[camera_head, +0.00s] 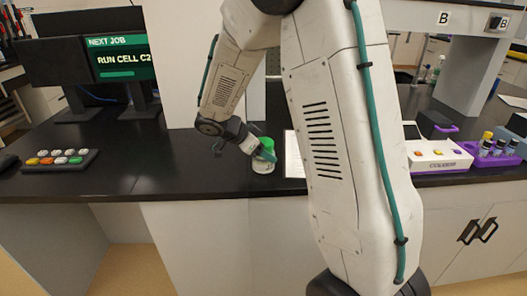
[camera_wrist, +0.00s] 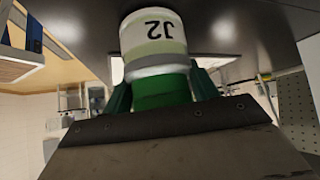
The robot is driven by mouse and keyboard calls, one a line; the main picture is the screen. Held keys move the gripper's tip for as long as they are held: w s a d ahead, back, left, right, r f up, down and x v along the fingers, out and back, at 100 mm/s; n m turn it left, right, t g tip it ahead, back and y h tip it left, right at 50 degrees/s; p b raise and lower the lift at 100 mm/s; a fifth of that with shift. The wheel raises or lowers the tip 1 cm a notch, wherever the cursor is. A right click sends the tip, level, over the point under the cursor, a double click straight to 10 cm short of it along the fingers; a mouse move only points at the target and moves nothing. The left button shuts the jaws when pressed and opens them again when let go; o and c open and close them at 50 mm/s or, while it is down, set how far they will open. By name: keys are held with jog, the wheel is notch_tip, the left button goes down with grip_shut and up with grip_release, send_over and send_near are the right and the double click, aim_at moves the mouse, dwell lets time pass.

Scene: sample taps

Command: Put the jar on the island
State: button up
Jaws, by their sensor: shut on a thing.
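The jar (camera_head: 262,166) is a small clear jar with a green lid, at the black bench top (camera_head: 180,165) near its front edge. In the wrist view the jar (camera_wrist: 153,40) has a pale label reading J2, which appears upside down. My gripper (camera_head: 262,152) is shut on the jar at its green lid, with a green finger on each side; it also shows in the wrist view (camera_wrist: 163,92). I cannot tell whether the jar's base touches the bench. Which surface is the island is not clear from these views.
A monitor (camera_head: 119,50) reads "NEXT JOB, RUN CELL C2". A button panel (camera_head: 60,160) lies at the left. A paper sheet (camera_head: 293,152) is right beside the jar. A white device (camera_head: 438,156) and a purple vial rack (camera_head: 492,152) stand at the right. My arm hides the middle.

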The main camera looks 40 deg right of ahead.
jog(key=shift+f, duration=0.15)
jog(key=o, duration=1.1)
jog(key=shift+c, duration=0.2)
jog(key=shift+a+r, duration=0.2)
jog(key=shift+r, duration=0.2)
jog(key=v, duration=1.1)
jog(key=s+a+r+n+t+y, duration=0.1)
jog(key=s+a+n+y, duration=0.2)
jog(key=s+n, duration=0.3)
jog(key=s+a+r+n+t+y, duration=0.1)
jog(key=s+a+r+n+y, duration=0.1)
jog(key=s+n, duration=0.5)
jog(key=s+a+r+n+t+y, duration=0.1)
jog(key=s+n, duration=0.6)
jog(key=s, duration=0.8)
jog(key=a+r+y, duration=0.1)
jog(key=a+y, duration=0.1)
jog(key=a, duration=0.1)
jog(key=shift+s+y, duration=0.4)
